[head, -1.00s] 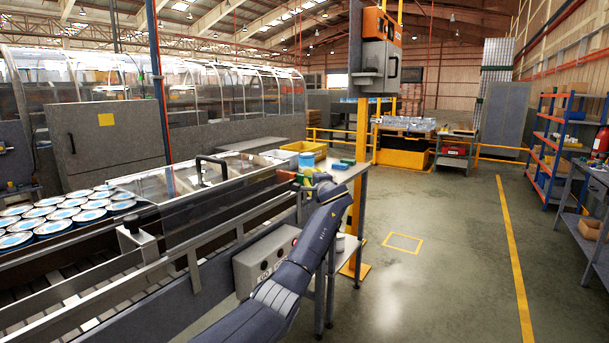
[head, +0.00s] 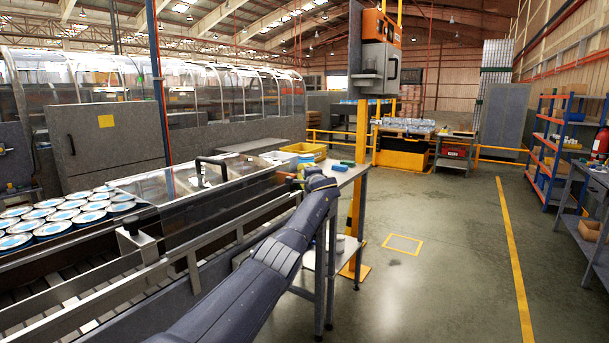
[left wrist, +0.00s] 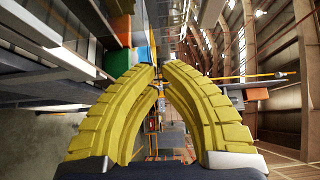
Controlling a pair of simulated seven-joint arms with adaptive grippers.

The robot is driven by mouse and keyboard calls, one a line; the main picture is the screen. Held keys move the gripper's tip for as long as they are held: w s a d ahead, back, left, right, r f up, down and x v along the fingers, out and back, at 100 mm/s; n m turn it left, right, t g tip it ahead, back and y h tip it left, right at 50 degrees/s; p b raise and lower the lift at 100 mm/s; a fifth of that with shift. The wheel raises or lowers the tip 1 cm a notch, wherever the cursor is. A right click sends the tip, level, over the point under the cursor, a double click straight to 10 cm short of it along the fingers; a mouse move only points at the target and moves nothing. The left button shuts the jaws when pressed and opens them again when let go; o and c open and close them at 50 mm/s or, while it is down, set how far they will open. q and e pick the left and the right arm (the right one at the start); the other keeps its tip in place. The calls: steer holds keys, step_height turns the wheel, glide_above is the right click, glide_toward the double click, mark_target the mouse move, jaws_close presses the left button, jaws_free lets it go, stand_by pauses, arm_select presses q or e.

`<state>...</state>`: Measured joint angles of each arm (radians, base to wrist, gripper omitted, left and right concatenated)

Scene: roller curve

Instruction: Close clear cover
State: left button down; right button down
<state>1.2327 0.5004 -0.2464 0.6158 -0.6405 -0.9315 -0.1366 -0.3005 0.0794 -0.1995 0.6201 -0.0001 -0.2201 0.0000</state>
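The clear cover (head: 225,203) is a see-through box-like guard over the roller conveyor, with a black handle (head: 210,165) on its top. It looks lowered over the line, but I cannot tell whether it is fully seated. My left gripper (head: 293,184) is at the right end of the cover, right of the handle and apart from it. In the left wrist view its yellow fingers (left wrist: 160,68) arch together with their tips meeting and nothing seen between them. My right gripper is out of view.
Blue-lidded cans (head: 60,214) crowd the conveyor's left part. A side table (head: 345,172) with small coloured blocks and a yellow bin (head: 305,149) lies just beyond my gripper. An orange-yellow post (head: 360,200) stands to the right.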

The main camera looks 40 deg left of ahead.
arm_select(q)
steer(key=shift+x, duration=0.8)
steer(key=shift+s, duration=0.35)
steer(key=shift+s+d, duration=0.1)
steer(key=shift+s, duration=0.7)
steer(key=shift+s+d, duration=0.15)
steer(key=shift+s, duration=0.7)
steer(key=shift+d, duration=0.1)
